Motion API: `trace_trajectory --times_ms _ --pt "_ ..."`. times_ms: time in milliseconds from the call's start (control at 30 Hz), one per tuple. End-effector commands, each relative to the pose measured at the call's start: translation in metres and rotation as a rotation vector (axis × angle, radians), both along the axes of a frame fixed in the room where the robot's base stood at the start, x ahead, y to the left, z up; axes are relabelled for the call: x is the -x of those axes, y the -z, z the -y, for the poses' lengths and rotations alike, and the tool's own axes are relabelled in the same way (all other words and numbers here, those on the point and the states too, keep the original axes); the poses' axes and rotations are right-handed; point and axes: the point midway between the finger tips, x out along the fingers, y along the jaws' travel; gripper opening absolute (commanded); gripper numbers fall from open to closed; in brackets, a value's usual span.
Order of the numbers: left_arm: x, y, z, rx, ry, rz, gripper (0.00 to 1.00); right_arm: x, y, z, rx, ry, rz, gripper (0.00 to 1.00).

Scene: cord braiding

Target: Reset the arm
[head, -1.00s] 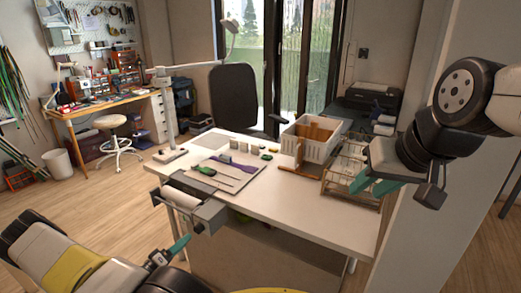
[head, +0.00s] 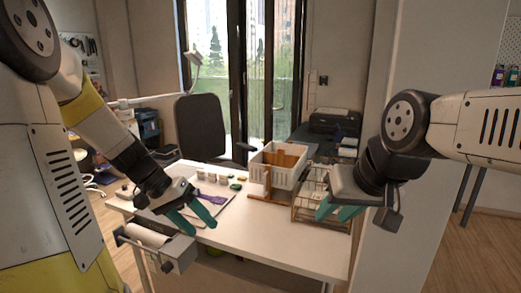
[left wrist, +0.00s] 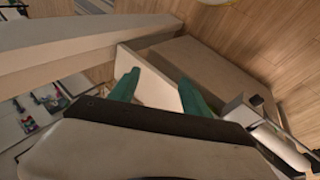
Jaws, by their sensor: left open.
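My left gripper (head: 203,230) reaches in from the left in the head view, over the front left part of the white table. Its teal fingers are apart and empty. In the left wrist view the same gripper (left wrist: 157,80) shows two spread teal fingers with nothing between them. My right gripper (head: 335,213) is at the right, in front of the wire rack, with its teal fingers apart and nothing seen between them. A purple cord bundle (head: 212,200) lies on the mat on the table, partly hidden behind my left gripper.
The white table (head: 275,229) bears a white crate (head: 270,172) and a wire rack (head: 309,205). A paper-roll holder (head: 150,240) is at its front left. A black chair (head: 201,128) stands behind. The table's front middle is clear.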

Motion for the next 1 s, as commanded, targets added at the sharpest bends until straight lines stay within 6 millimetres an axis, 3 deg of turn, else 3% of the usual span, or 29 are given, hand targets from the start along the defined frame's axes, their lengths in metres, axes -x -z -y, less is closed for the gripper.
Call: trace_trajectory --times_ms 100,400,633,1000 --pt "0.027 -0.034 0.013 -0.131 -0.017 0.052 0.56 0.000 0.000 0.000 0.000 0.000 0.000 0.33" --pt "0.088 -0.093 0.020 -0.314 -0.160 0.257 0.56 0.000 0.000 0.000 0.000 0.000 0.000 0.33" --pt "0.108 -0.110 0.017 -0.326 -0.241 0.363 0.56 0.000 0.000 0.000 0.000 0.000 0.000 0.33" --pt "0.110 -0.112 0.016 -0.325 -0.254 0.373 0.56 0.000 0.000 0.000 0.000 0.000 0.000 0.33"
